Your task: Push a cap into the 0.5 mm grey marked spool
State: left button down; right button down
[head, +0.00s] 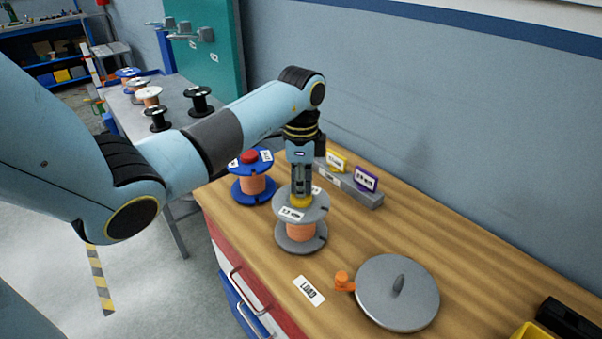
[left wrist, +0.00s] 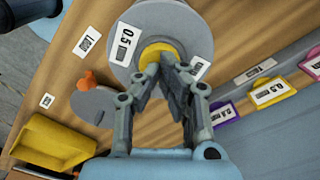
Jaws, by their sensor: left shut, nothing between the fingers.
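The grey spool (head: 312,236) with orange wire stands upright on the wooden bench; its top flange also shows in the left wrist view (left wrist: 190,25), with a white label (left wrist: 125,42) reading 0.5. A yellow cap (head: 300,202) sits at the hub in the middle of the top flange; it shows partly in the left wrist view (left wrist: 153,52). My left gripper (head: 301,191) points down right over the cap, its fingers shut with nothing held. The fingertips are at or on the cap; whether they touch and how deep the cap sits, I cannot tell. My right gripper is out of view.
A blue spool (head: 253,188) with a red cap (head: 249,156) stands close behind. A grey rack (head: 355,194) with yellow and purple tags lies behind the grey spool. A grey disc (head: 397,292) with an orange peg (head: 343,281) is at front right.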

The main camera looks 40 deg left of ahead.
pick_arm(q)
jog(key=shift+f, duration=0.25)
jog(key=shift+s+d+f, duration=0.1)
jog(key=shift+s, duration=0.05)
dwell(0.9)
notch_tip(320, 180, up, 7)
jog(key=p, duration=0.6)
jog(key=shift+p, duration=0.4)
dwell(0.5)
